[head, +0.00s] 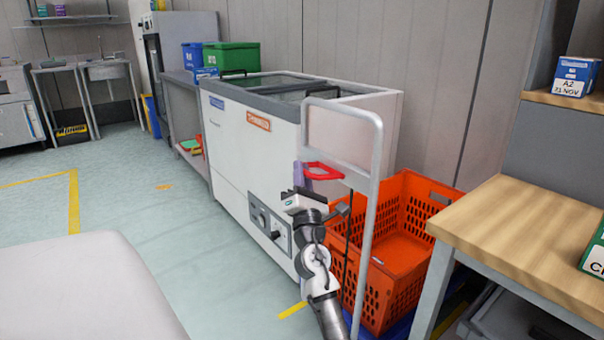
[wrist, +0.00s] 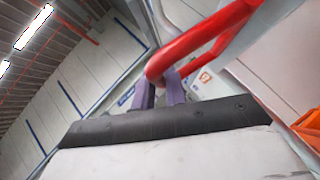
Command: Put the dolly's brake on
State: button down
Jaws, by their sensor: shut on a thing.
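The dolly's upright grey push handle (head: 370,215) rises at the centre right of the head view. A red loop-shaped brake lever (head: 323,171) sticks out from it to the left. My gripper (head: 302,183), with purple fingers, is at the left end of this lever. In the wrist view the red lever (wrist: 205,42) runs from upper right down to the fingers (wrist: 163,85), which are shut on its rounded end. The dolly's blue deck is mostly hidden under an orange tote.
The orange tote (head: 427,190) stands behind the handle. A white chest freezer (head: 240,150) is close to the left of my arm, and a wooden-topped bench (head: 520,225) is to the right. Open floor (head: 130,205) lies to the left.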

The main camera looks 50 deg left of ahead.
jog(key=shift+w+f, duration=0.15)
jog(key=shift+w, duration=0.05)
jog(key=c, duration=1.5)
grip_release()
jog(key=shift+o, duration=0.3)
jog(key=shift+s, duration=0.1)
